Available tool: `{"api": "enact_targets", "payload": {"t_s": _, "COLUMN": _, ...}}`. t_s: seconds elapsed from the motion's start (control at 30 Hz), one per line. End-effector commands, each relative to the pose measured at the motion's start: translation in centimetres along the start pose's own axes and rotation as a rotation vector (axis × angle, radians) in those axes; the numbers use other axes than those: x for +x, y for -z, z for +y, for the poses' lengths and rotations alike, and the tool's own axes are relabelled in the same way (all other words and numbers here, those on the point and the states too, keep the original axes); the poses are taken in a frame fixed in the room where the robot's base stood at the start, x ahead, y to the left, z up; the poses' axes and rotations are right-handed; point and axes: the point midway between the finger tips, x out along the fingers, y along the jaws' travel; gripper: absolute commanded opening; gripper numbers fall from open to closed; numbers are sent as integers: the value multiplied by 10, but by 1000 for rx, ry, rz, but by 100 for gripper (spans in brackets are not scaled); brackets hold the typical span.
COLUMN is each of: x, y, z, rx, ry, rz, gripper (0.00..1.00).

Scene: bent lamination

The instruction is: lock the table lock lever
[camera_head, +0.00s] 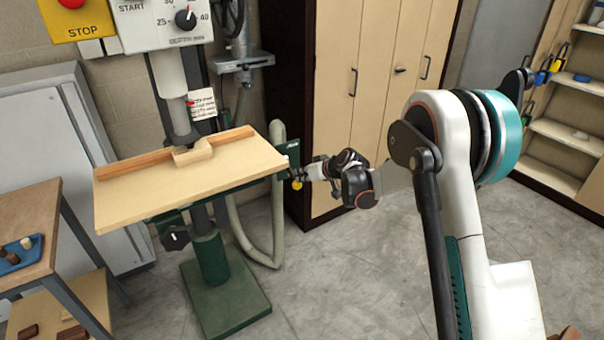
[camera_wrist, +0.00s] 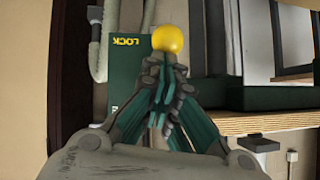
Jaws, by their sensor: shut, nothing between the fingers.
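The table lock lever shows as a yellow ball knob (camera_head: 297,185) at the right edge of the drill press table (camera_head: 190,193). In the wrist view the yellow knob (camera_wrist: 171,39) stands just past my fingertips, beside a green plate (camera_wrist: 125,68) marked LOCK, which reads upside down. The lever's shaft is hidden behind my fingers. My gripper (camera_head: 307,173) reaches in from the right, close beside the knob. In the wrist view my gripper (camera_wrist: 162,63) has its fingers together and holds nothing. I cannot tell whether the fingertips touch the knob.
A wooden cabinet (camera_head: 385,75) stands behind my arm. A side bench (camera_head: 30,235) is at left. Floor at lower middle is clear.

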Motion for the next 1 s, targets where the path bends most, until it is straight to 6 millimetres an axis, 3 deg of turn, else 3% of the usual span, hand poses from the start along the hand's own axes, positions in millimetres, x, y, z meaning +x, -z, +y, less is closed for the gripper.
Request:
{"api": "enact_targets", "payload": {"t_s": 0.5, "x": 28, "y": -22, "z": 6, "rx": 0, "ry": 0, "rz": 0, "gripper": 0}}
{"api": "enact_targets", "payload": {"t_s": 1.0, "x": 33, "y": -24, "z": 8, "rx": 0, "ry": 0, "rz": 0, "gripper": 0}}
